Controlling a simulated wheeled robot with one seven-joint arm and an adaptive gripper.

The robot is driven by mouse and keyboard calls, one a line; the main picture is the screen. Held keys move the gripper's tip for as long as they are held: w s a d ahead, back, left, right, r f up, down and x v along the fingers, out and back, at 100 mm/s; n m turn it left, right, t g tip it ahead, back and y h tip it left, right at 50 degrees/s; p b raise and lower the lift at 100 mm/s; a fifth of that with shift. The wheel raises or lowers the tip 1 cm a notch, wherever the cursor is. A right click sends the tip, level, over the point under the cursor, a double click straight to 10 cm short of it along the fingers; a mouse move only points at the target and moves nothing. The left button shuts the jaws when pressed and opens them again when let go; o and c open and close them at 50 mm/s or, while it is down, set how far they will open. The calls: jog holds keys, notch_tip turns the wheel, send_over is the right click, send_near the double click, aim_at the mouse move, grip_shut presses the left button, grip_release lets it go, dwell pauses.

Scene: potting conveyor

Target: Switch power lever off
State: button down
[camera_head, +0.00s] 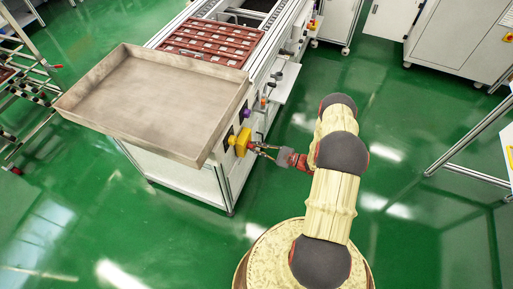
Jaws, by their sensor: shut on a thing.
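The power lever (240,142) is a yellow unit with a dark part, mounted on the right side of the conveyor machine near its front corner. My gripper (256,147) reaches it from the right, with its fingertips at the yellow unit. The gripper is shut on the lever. The fingers are small in this view, and they hide part of the lever, so its exact angle cannot be told.
A large empty metal tray (150,95) tops the machine's front end, close above the lever. A brown pot tray (210,42) lies on the conveyor behind. A small side shelf (283,82) juts out at right. A rack (20,95) stands at left. Green floor (400,215) is clear at right.

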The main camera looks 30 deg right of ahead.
jog(key=c, duration=1.8)
grip_release()
jog(key=v, duration=1.2)
jog(key=shift+f, duration=0.1)
